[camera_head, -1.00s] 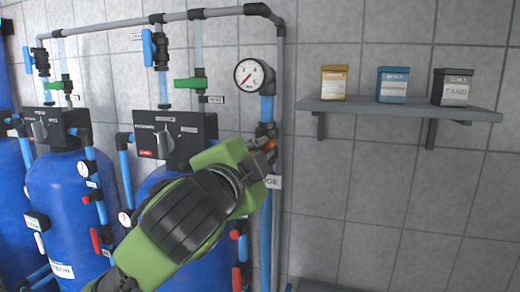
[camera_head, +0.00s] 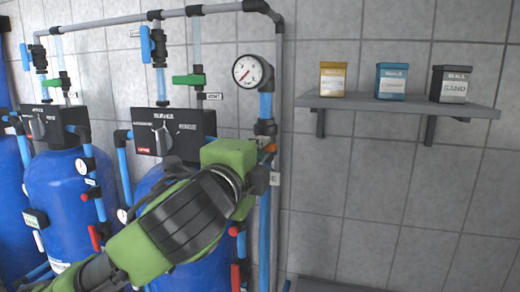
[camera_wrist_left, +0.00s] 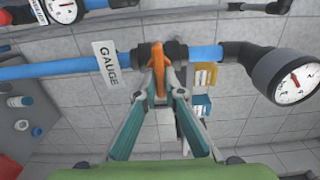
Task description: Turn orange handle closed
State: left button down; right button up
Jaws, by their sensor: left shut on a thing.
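The orange handle (camera_head: 270,148) sits on a valve of the vertical blue pipe below the round gauge in the head view. Only a small part of it shows there. In the left wrist view the orange handle (camera_wrist_left: 157,68) stands out from the dark valve body, between the fingertips. My left gripper (camera_head: 266,164) is shut on the handle; its two fingers (camera_wrist_left: 159,90) close around the handle's lower end. A white GAUGE label (camera_wrist_left: 106,62) hangs beside the valve. My right gripper is in neither view.
The round gauge (camera_head: 250,72) is just above the valve. Blue tanks (camera_head: 68,205) with black control heads stand at left. A grey shelf (camera_head: 400,105) with several small boxes is on the wall at right. The wall below the shelf is clear.

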pick_arm(q)
jog(key=c, duration=2.1)
grip_release()
jog(key=shift+c, duration=0.2)
jog(key=shift+s, duration=0.1)
jog(key=v, duration=1.2)
